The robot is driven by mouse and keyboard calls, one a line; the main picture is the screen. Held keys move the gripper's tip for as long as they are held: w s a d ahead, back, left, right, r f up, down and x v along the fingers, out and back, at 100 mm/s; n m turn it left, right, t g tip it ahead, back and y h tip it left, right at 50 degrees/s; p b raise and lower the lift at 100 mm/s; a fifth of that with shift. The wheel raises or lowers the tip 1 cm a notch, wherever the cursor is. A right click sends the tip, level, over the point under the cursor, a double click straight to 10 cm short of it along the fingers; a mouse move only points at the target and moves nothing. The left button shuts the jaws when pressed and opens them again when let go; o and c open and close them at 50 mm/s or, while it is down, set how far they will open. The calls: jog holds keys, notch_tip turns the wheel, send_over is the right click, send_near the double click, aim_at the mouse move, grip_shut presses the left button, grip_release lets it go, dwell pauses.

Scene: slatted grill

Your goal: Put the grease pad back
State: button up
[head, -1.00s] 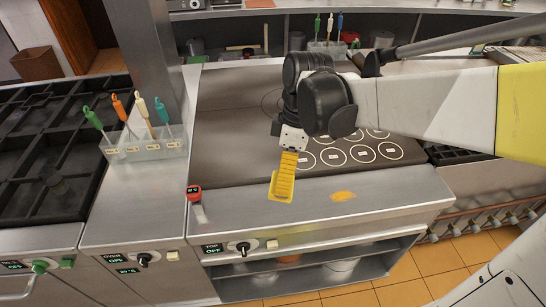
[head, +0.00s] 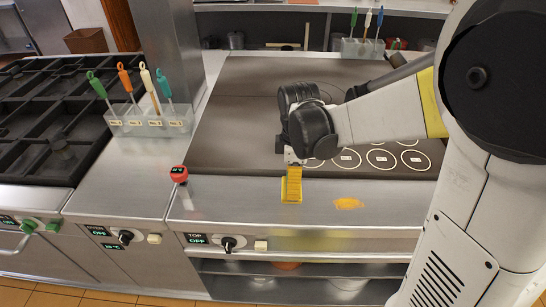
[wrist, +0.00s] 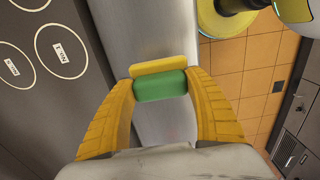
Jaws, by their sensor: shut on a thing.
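My gripper (head: 291,196) has yellow ribbed fingers and hangs over the front steel strip of the cooktop. In the wrist view, the fingers (wrist: 164,82) are shut on the grease pad, a small block with a green part (wrist: 160,86) and a yellow part (wrist: 165,67). The pad sits across between the two fingertips. In the head view, the fingers hide most or all of the pad. I cannot tell whether it touches the steel below.
An orange-yellow smear (head: 349,203) lies on the steel strip right of my gripper. A red device (head: 179,173) stands to the left. A clear holder (head: 152,122) with coloured-handled tools stands further left. Another tool holder (head: 362,47) is at the back.

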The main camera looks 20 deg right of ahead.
jog(key=shift+w+a+f, duration=0.1)
jog(key=shift+w+f, duration=0.4)
jog(key=shift+w, duration=0.25)
notch_tip(320, 180, down, 4)
jog(key=shift+f+b, duration=0.1)
jog(key=shift+b, duration=1.05)
jog(key=o, duration=1)
jog(key=shift+o, duration=0.2)
